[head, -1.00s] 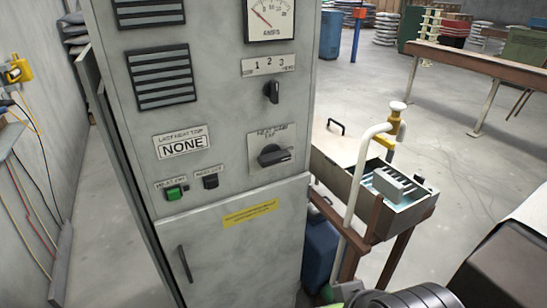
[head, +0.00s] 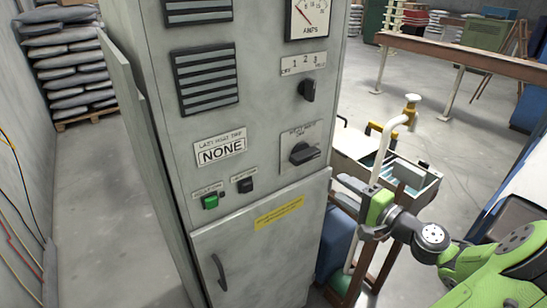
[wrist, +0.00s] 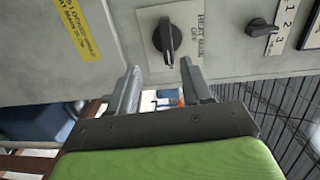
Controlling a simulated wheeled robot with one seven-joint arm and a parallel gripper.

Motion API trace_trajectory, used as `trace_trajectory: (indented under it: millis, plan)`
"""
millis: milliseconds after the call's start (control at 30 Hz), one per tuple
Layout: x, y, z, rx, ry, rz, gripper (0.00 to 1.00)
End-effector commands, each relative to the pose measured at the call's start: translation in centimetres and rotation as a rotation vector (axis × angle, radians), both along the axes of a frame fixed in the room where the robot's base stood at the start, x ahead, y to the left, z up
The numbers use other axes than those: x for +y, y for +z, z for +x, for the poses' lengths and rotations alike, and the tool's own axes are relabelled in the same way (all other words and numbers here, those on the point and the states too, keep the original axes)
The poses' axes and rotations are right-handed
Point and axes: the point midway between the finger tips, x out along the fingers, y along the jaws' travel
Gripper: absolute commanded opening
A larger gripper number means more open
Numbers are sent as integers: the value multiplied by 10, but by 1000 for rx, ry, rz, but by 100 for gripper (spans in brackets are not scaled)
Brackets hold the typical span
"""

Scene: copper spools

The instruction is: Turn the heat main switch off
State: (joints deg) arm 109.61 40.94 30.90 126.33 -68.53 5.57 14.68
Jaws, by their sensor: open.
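The heat main switch (head: 303,153) is a black rotary knob on a pale plate on the front of the grey cabinet. In the head view its pointer lies roughly sideways, toward the right. In the wrist view the knob (wrist: 167,40) is ahead of the fingers, beside the lettering "HEAT MAIN OFF". My gripper (head: 366,190) is to the right of and below the switch, apart from it. In the wrist view my gripper (wrist: 158,88) is open, with nothing between its two fingers.
A smaller 1-2-3 knob (head: 307,90) sits above the switch. A green button (head: 210,202) and a black button (head: 245,185) are to its lower left. The cabinet door (head: 255,255) is below. A trough (head: 420,190) and a pale pipe (head: 380,155) stand at right.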

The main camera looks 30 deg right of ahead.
Motion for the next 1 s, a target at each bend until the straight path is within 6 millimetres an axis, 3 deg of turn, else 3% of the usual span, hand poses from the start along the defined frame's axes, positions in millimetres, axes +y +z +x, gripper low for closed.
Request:
trace_trajectory:
  millis: [67,167,700,833,1000]
  plan:
    - [-12,5,-9,-43,-41,22,49]
    - [-13,6,-1,-49,-41,25,49]
    - [-7,6,127,-45,-38,23,49]
    - [-8,5,143,-43,-39,22,49]
    - [-8,5,148,-43,-41,23,49]
